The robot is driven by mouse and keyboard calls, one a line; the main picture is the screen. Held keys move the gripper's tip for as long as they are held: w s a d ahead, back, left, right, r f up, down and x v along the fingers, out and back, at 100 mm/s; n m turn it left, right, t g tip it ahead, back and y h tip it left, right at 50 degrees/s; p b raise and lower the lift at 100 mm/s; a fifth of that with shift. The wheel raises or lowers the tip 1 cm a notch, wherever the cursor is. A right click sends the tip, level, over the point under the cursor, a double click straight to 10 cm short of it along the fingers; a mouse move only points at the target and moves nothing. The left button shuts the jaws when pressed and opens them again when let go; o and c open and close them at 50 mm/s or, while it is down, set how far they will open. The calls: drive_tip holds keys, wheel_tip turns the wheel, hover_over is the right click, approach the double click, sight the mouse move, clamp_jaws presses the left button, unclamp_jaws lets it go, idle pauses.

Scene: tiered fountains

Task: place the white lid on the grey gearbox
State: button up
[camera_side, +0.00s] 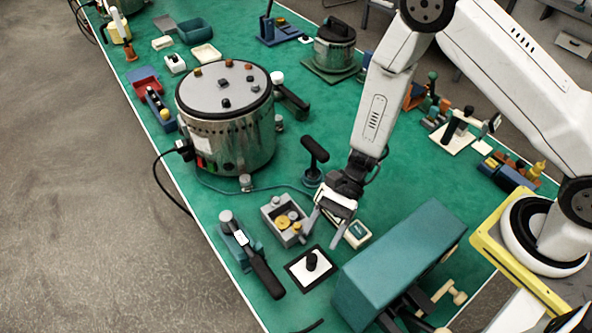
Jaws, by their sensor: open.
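The grey gearbox (291,238) is an open-topped box with yellow gears showing inside. It sits on the green table in the lower middle. The white lid (300,273), a flat square plate with a black knob, lies on a black square just below the gearbox in the picture. My gripper (325,230) points down to the right of the gearbox and above and right of the lid. Its fingers are open, and no held object shows between them. I cannot tell its exact height over the table.
A small cream tray (356,234) lies just right of my gripper. A large teal box (400,262) stands at the lower right. A black-handled tool (262,272) lies left of the lid. A black T-shaped handle (314,158) stands behind the gearbox, near a big metal pot (240,143).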

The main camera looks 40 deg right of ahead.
drive_tip(key=d+r+n+t+h, duration=0.3)
drive_tip(key=d+r+n+h, duration=0.3)
drive_tip(key=d, duration=0.4)
drive_tip(key=w+d+r+n+t+h, duration=0.1)
drive_tip(key=d+r+n+t+h, duration=0.3)
drive_tip(key=d+r, duration=0.5)
drive_tip(key=d+n+h, duration=0.2)
drive_tip(key=n, duration=0.1)
drive_tip(key=shift+d+n, duration=0.2)
drive_tip(key=shift+n, duration=0.1)
drive_tip(key=shift+o, duration=0.5)
drive_tip(key=shift+r, duration=0.1)
